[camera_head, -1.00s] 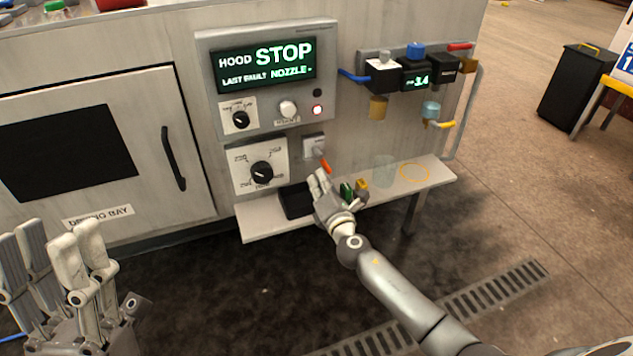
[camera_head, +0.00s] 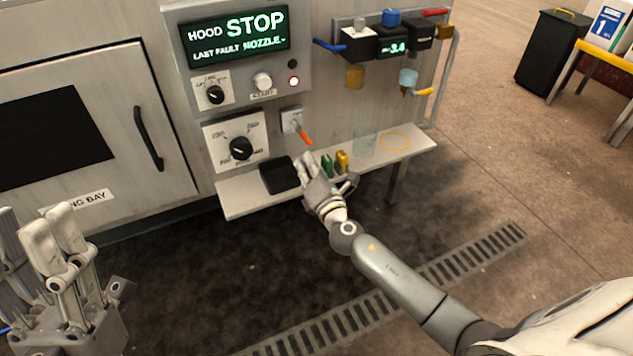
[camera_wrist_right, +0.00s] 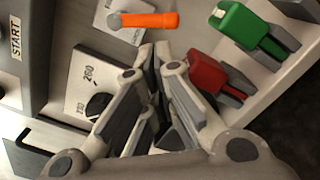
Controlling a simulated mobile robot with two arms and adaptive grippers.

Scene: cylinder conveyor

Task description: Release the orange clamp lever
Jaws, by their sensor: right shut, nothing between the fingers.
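The orange clamp lever (camera_head: 303,134) sits on a small pale plate (camera_head: 291,120) on the machine's front, above the shelf. In the head view it slants down to the right. In the right wrist view the orange lever (camera_wrist_right: 150,20) lies across the top, its grey pivot at the left end. My right gripper (camera_head: 311,160) is shut and empty, just below the lever's free end; a small gap shows. In the wrist view its fingertips (camera_wrist_right: 155,48) are together below the lever. My left gripper (camera_head: 45,228) is at the lower left, fingers apart, empty and far from the lever.
A red clip (camera_wrist_right: 212,77) is close beside the right fingers. A dial (camera_head: 240,149) is left of the lever.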

